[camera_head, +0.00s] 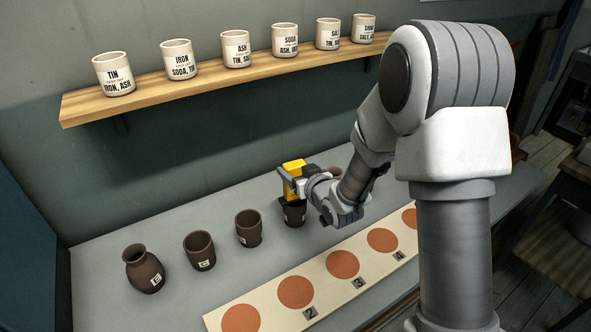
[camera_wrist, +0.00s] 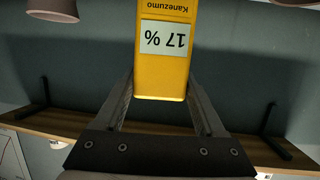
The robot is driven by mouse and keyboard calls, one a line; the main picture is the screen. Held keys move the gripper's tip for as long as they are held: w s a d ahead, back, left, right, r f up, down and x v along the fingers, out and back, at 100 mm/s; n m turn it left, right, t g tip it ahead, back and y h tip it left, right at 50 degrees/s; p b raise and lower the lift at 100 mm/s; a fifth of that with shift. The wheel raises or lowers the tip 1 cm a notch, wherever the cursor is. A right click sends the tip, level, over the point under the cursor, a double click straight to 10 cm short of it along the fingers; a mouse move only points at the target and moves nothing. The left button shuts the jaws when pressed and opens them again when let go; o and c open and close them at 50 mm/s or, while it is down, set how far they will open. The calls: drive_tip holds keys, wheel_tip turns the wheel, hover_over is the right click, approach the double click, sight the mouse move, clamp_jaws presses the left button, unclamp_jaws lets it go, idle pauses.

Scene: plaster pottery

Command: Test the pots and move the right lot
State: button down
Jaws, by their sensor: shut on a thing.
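My gripper (camera_head: 301,182) is shut on a yellow meter (camera_head: 291,167), which also shows between my fingers in the wrist view (camera_wrist: 162,75). Its display reads 17 % upside down there, with the name Kanezumo. In the head view the meter's lower end is at the mouth of a dark brown pot (camera_head: 293,214); contact is not clear. To the left stand another dark pot (camera_head: 248,229), a dark cup marked C (camera_head: 200,252) and a narrow-necked vase marked E (camera_head: 145,270). Another dark pot is partly hidden by my arm.
A pale board (camera_head: 218,313) with orange discs and numbers 2, 3 and 4 lies in front of the pots on the grey table (camera_head: 100,285). A wooden shelf (camera_head: 140,101) above holds several labelled white jars, including TIN (camera_head: 113,75) and IRON (camera_head: 179,60).

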idle(0.3)
drive_tip(key=shift+r+p, duration=1.75)
drive_tip(key=shift+r, duration=1.75)
